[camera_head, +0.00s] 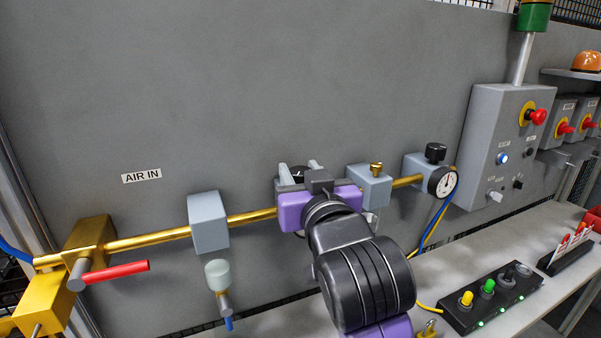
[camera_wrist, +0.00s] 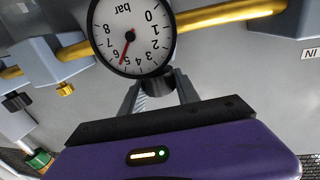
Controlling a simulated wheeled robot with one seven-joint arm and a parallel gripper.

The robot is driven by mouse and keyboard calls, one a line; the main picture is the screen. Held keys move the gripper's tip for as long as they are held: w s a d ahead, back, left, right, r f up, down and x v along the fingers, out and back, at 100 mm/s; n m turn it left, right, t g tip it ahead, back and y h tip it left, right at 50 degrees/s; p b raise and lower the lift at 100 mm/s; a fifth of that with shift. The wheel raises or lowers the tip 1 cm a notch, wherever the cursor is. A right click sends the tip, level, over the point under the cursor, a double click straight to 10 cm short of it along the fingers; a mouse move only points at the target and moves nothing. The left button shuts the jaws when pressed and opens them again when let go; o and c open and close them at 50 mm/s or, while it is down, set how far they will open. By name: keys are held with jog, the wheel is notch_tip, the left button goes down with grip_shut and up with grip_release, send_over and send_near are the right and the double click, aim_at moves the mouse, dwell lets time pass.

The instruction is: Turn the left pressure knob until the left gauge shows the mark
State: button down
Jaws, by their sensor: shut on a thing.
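The left pressure knob (camera_wrist: 158,84) is a short dark cylinder. My gripper (camera_wrist: 158,92) is shut on it, a finger on each side. In the head view my gripper (camera_head: 300,173) reaches the left regulator on the brass pipe, and the dark top of the knob shows between the fingers. The left gauge (camera_wrist: 136,32) is a round white dial marked in bar, seen upside down in the wrist view. Its red needle points down and to the left in that picture, past the 4. I cannot make out a separate target mark. In the head view my gripper mostly hides this gauge.
A second regulator has a black knob (camera_head: 436,152) and a gauge (camera_head: 442,181) to the right. A brass-topped block (camera_head: 370,185) sits between. A red-handled valve (camera_head: 115,272) is at left. A button box (camera_head: 490,298) lies on the bench. A control panel (camera_head: 500,140) stands right.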

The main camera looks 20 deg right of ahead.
aim_at(299, 179)
jog(key=shift+a+f+m+g+h+b, duration=0.1)
jog(key=shift+m+g+h+b, duration=0.35)
jog(key=shift+m+h, duration=1.2)
jog(key=shift+m+g+h+b, duration=0.35)
jog(key=shift+m+g+h, duration=0.4)
jog(key=shift+h, duration=1)
jog(key=c, duration=0.9)
grip_release()
jog(key=shift+s, duration=0.1)
jog(key=b+v, duration=0.1)
jog(key=v, duration=0.6)
jog(key=shift+s+a+b, duration=0.1)
jog(key=shift+s+b, duration=0.05)
jog(key=shift+b, duration=0.25)
jog(key=shift+s, duration=0.1)
